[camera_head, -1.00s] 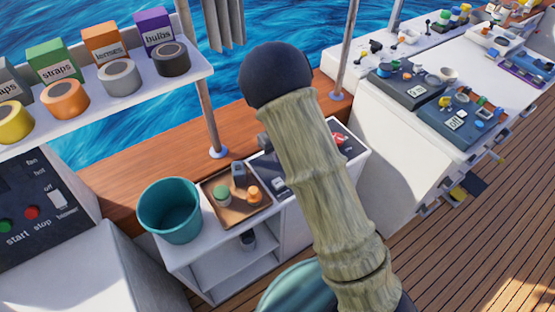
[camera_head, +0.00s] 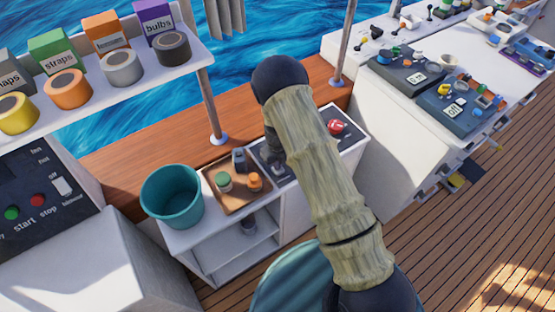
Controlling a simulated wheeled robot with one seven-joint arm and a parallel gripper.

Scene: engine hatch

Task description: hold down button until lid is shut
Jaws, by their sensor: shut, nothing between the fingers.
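A red button (camera_head: 337,126) sits on the dark top panel (camera_head: 354,140) of the white cabinet, right of my arm. My gripper (camera_head: 276,154) shows only in part as a small dark grey shape left of my forearm, above the left part of that panel. It is shut and empty, apart from the red button. Whether it touches the panel cannot be told. My arm hides the middle of the panel. A green start button (camera_head: 11,213) and a red stop button (camera_head: 37,200) sit on another panel at the left. No hatch lid can be made out.
A teal bucket (camera_head: 172,196) and a brown tray (camera_head: 229,205) with small jars stand left of my arm. Tape rolls and boxes line a shelf (camera_head: 100,95) at upper left. A white counter (camera_head: 405,120) holds devices at right. Wooden deck (camera_head: 465,235) is open at lower right.

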